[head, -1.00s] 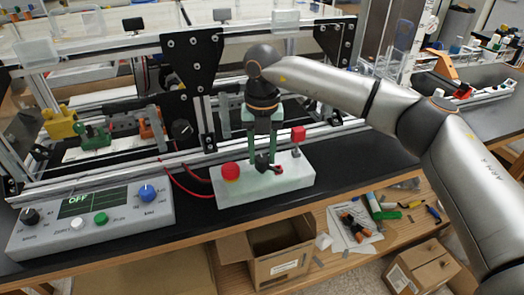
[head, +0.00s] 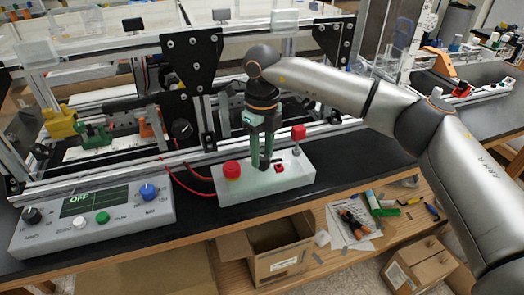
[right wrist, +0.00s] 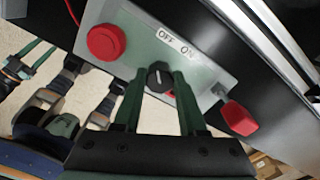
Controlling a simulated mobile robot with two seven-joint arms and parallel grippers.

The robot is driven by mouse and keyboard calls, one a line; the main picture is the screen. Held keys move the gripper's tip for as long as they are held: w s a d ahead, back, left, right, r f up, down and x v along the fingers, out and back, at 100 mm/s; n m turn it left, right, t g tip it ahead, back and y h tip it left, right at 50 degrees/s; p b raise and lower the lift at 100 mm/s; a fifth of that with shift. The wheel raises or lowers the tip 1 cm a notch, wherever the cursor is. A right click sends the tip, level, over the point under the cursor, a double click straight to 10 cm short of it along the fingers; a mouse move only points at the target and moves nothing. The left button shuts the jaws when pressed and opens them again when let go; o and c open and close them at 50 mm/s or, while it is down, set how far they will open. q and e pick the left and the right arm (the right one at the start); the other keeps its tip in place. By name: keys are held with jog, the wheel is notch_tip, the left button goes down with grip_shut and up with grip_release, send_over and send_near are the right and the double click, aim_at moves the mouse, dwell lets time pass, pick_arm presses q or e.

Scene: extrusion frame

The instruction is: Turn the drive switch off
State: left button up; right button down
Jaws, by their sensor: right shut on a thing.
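The drive switch is a black rotary knob (right wrist: 158,76) with a pale pointer line, on a pale control box (head: 231,191). An OFF/ON label (right wrist: 176,42) lies beside it in the right wrist view. My right gripper (head: 262,166) points down onto the box, and its green fingers (right wrist: 158,84) are shut on the knob from both sides. In the head view the fingers mostly hide the knob. I cannot tell exactly which label the pointer line faces. My left gripper is not in view.
A large red button (head: 232,170) sits left of the knob, and a red-capped lever (head: 298,133) stands to its right. A small red part (head: 279,168) is close by the fingers. A grey console (head: 120,226) with an OFF display is at left. The extrusion frame rises behind.

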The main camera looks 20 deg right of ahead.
aim_at(262, 155)
jog(key=shift+n, duration=0.4)
jog(key=shift+c, duration=2.3)
grip_release()
notch_tip(262, 155, up, 13)
jog(key=shift+f, duration=0.2)
